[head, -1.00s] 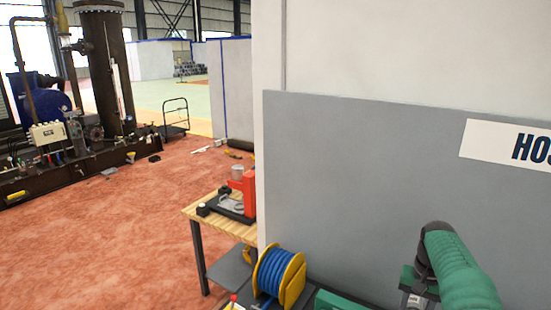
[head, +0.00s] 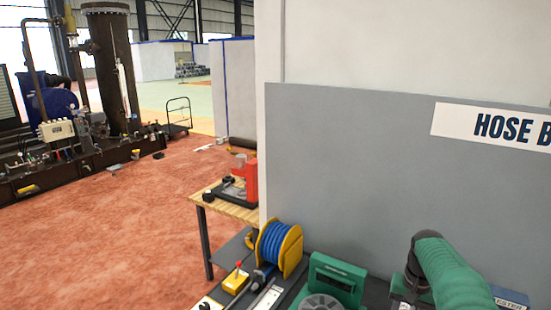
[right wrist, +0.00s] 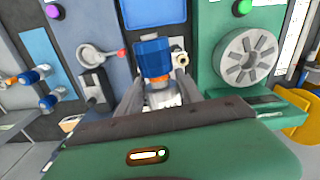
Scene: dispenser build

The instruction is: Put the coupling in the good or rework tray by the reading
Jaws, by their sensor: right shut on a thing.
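My right gripper (right wrist: 158,88) is shut on a coupling (right wrist: 153,58) with a blue end, an orange ring and a silvery body. In the head view my green right arm comes in at the lower right; its jaws and the coupling cannot be made out there. A green bench device with a slotted grey disc (right wrist: 248,55) is right of the coupling in the wrist view; the disc also shows at the bottom of the head view (head: 320,302). A sign ending in "STER" (head: 512,303) shows at the lower right. No reading is legible, and I cannot identify either tray. My left gripper is out of view.
Similar blue-ended pieces (right wrist: 36,75) sit at the left in the wrist view. A blue hose reel (head: 277,246) and a yellow box with a red knob (head: 236,280) stand on the bench. A grey panel (head: 350,180) rises behind. A wooden table (head: 232,208) is beyond.

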